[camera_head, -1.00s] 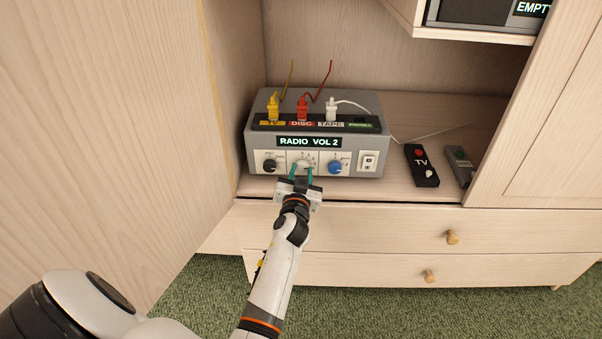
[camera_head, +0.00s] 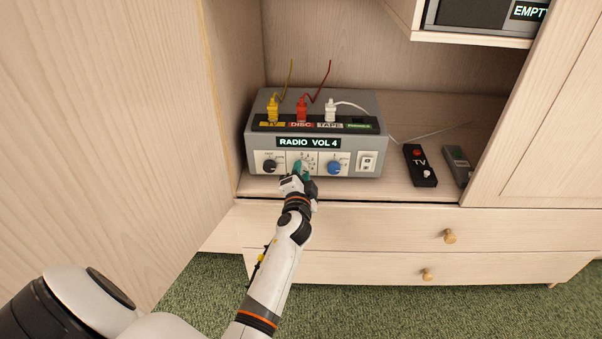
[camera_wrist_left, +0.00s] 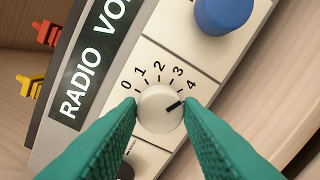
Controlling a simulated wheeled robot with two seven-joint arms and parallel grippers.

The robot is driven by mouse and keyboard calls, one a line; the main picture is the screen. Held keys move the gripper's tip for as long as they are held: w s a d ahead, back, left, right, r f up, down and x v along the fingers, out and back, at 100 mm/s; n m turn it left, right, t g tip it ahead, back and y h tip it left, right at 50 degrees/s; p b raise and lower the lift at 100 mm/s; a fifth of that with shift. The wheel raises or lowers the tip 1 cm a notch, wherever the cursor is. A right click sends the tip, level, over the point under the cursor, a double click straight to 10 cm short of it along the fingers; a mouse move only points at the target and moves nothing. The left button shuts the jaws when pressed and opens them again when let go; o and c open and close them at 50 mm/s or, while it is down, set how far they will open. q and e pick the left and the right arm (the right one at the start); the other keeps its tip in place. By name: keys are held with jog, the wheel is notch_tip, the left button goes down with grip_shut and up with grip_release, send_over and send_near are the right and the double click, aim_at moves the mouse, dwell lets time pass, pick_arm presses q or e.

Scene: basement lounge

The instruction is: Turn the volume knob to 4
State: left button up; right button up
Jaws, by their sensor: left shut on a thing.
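The grey radio amplifier (camera_head: 260,131) stands on the cabinet shelf, and its display (camera_head: 308,142) reads "RADIO VOL 4". The white volume knob (camera_wrist_left: 160,108) is on its front panel, between the black knob and the blue knob. In the left wrist view its dark pointer line aims at the 4 on the scale of 0 to 4. My left gripper (camera_wrist_left: 162,106) has its teal fingers shut on the knob, one on each side, and is rolled. In the head view the left gripper (camera_head: 301,170) largely hides the knob. My right gripper is out of view.
A black knob (camera_head: 270,166) and a blue knob (camera_head: 334,168) flank the volume knob closely. A white switch (camera_head: 367,162) is at the panel's right. A TV remote (camera_head: 421,167) and a grey remote (camera_head: 457,161) lie right of the amplifier. Plugs stand on top.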

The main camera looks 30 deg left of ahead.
pick_arm(q)
jog(key=shift+m, duration=0.4)
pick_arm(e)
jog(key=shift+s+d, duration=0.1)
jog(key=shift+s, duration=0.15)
pick_arm(q)
jog(key=o, duration=1)
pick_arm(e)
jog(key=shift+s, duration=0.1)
